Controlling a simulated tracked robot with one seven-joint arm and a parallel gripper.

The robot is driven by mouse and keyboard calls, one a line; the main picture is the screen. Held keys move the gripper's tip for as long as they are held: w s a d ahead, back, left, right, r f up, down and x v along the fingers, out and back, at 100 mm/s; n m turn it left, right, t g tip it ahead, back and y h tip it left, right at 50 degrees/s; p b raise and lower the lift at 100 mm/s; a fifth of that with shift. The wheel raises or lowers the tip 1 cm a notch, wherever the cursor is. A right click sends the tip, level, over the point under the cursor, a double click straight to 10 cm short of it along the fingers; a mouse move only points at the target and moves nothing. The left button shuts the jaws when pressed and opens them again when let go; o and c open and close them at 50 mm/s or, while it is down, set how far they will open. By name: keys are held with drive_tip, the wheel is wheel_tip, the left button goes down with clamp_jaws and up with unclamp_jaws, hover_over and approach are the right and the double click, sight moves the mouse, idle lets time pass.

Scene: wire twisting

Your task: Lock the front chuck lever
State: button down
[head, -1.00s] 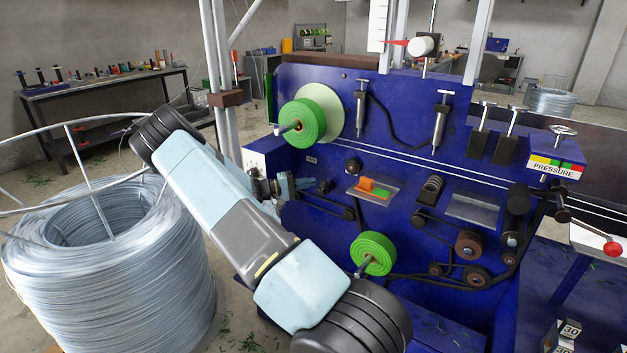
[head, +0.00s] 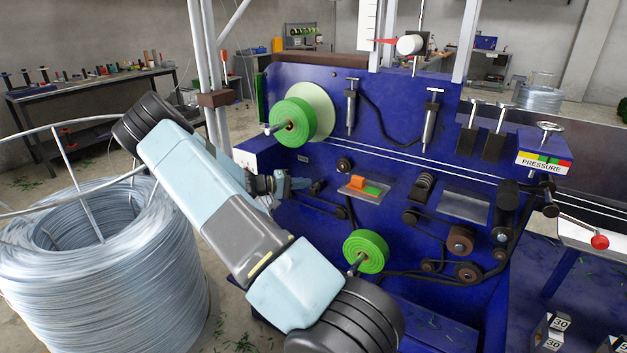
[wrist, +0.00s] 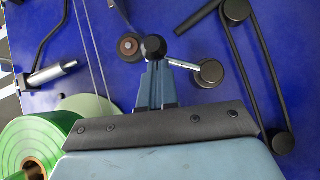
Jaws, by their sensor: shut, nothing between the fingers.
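My gripper (head: 297,183) is at the left end of the blue machine (head: 400,170), partly hidden behind my arm in the head view. In the wrist view its blue-grey fingers (wrist: 157,88) are shut, with nothing held. A black ball knob (wrist: 153,47) shows right at the fingertips; I cannot tell whether they touch it. A short silver bar (wrist: 184,65) runs from near the knob to a round black end (wrist: 210,72). This looks like the chuck lever, but its lock state is unclear. In the head view a small dark part (head: 317,187) sits just right of the fingers.
A green roll (head: 294,122) is mounted above my gripper, and another green roll (head: 366,251) sits lower down. A black belt (wrist: 258,75) runs right of the fingers in the wrist view. A large wire coil (head: 100,260) stands left of my arm.

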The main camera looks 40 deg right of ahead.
drive_tip(key=shift+w, duration=0.15)
drive_tip(key=w+d+v, duration=0.1)
drive_tip(key=w+v, duration=0.1)
drive_tip(key=v, duration=1)
drive_tip(key=shift+w+a, duration=0.4)
drive_tip(key=shift+f, duration=0.1)
